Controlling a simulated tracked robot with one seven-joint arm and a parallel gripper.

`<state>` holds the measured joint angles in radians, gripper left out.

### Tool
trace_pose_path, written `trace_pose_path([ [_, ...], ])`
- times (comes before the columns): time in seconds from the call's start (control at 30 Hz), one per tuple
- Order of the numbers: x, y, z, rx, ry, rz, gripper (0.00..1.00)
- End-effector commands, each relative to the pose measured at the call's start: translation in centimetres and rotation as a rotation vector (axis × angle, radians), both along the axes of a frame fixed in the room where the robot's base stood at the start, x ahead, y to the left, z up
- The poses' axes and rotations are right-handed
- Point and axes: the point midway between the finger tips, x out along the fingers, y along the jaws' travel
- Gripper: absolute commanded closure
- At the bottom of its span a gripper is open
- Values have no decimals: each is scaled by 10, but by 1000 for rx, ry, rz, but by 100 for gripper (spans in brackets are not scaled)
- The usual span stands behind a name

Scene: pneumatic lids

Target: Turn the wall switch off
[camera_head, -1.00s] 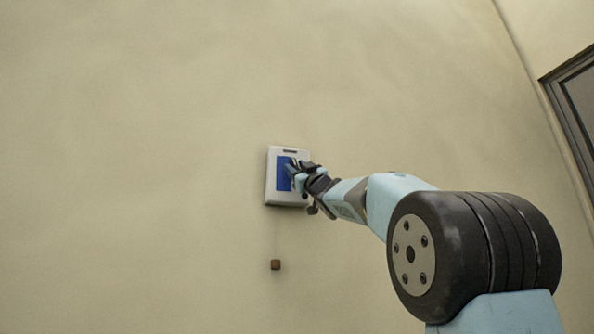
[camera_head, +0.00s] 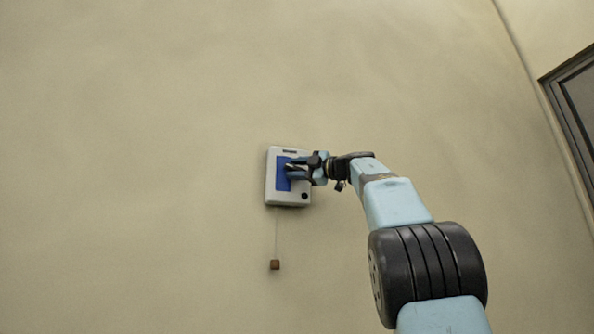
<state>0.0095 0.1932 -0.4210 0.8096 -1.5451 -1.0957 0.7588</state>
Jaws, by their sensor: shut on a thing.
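The wall switch (camera_head: 271,181) is a white box with a blue panel (camera_head: 282,180), mounted on the beige wall. It has a dark slot near its top and a dark round spot at its lower right. My gripper (camera_head: 291,171) is at the blue panel, coming in from the right. It is shut on a part of the switch at the panel; the fingers hide most of that part. The switch's exact position cannot be told.
A small brown block (camera_head: 275,265) hangs on a thin cord below the box. A dark-framed window or door (camera_head: 570,100) is at the far right. The wall (camera_head: 130,170) to the left is bare.

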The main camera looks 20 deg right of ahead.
Motion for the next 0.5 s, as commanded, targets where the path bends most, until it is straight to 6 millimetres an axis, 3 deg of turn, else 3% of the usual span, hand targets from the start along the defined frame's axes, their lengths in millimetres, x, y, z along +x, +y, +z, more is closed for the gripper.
trace_pose_path([
  [0.2, 3, 1, -4, -139, 7, 4, 88],
  [0.33, 3, 1, -4, -194, 8, 5, 99],
  [0.5, 4, -1, -5, -248, 9, 1, 100],
])
